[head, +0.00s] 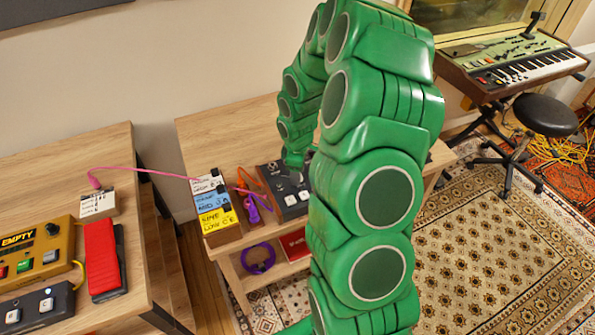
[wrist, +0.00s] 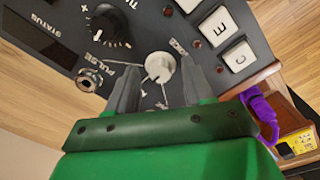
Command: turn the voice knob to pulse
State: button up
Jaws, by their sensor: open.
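The voice knob (wrist: 160,68) is a small pale knob on a dark panel in the wrist view. Thin light lines run out from it, and the word PULSE is printed at the end of one, to its left. Other labels around it are too small to read or partly hidden. My gripper (wrist: 163,70) is open, with one grey finger on each side of the knob; I cannot tell whether they touch it. The knob's pointer direction is unclear. In the head view my gripper (head: 294,160) reaches down to the dark device (head: 270,176), and the knob is hidden there.
A larger black knob (wrist: 104,26), a metal jack (wrist: 89,80) and white keys (wrist: 238,56) sit close by on the panel. A purple cable (head: 255,200) and a stack of coloured boxes (head: 212,205) stand left of the device. My arm hides much of the table's right.

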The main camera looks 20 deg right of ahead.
grip_shut()
jog(key=m, duration=0.4)
jog(key=shift+m, duration=2.4)
grip_release()
